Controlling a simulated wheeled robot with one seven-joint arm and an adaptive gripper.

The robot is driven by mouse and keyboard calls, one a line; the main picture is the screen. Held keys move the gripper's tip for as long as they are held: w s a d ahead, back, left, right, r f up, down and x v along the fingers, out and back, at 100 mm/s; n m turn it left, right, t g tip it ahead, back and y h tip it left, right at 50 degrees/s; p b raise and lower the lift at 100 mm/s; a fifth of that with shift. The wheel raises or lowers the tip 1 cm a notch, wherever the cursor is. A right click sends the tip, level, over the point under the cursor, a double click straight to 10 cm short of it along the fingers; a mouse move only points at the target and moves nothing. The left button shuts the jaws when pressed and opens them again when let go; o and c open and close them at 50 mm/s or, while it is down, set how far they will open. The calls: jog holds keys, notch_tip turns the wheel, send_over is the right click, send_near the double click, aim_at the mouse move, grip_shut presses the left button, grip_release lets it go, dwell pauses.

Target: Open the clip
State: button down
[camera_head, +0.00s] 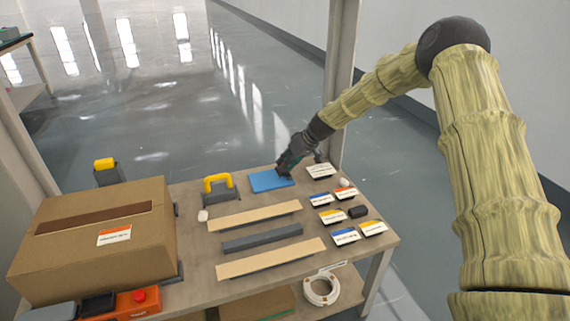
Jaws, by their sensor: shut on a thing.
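My gripper (284,168) is at the back right of the workbench, pointing down at the right part of a flat blue pad (265,181). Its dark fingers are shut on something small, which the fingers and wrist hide. I cannot make out whether that thing is the clip. A dark fixture with a yellow arched handle (219,182) stands left of the blue pad, apart from my gripper. I cannot pick out the clip for certain in this view.
The workbench (190,219) holds a cardboard box (98,240) at left, two pale strips and a dark bar (262,237) in the middle, and several label cards (346,236) at right. An orange device (130,304) is at the front left.

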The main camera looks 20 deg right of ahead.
jog(key=shift+d+f+m+y+b, duration=0.1)
jog(key=shift+d+m+y+b, duration=0.1)
jog(key=shift+d+y+b, duration=0.4)
jog(key=shift+d+f+m+y+b, duration=0.1)
jog(key=shift+m+y+b, duration=0.2)
jog(key=shift+y, duration=0.6)
jog(key=shift+d+y+b, duration=0.35)
jog(key=shift+y+b, duration=0.35)
jog(key=shift+b, duration=0.2)
jog(key=c, duration=1.3)
grip_release()
jog(key=v, duration=1.2)
jog(key=shift+d+f, duration=0.2)
jog(key=shift+f, duration=0.05)
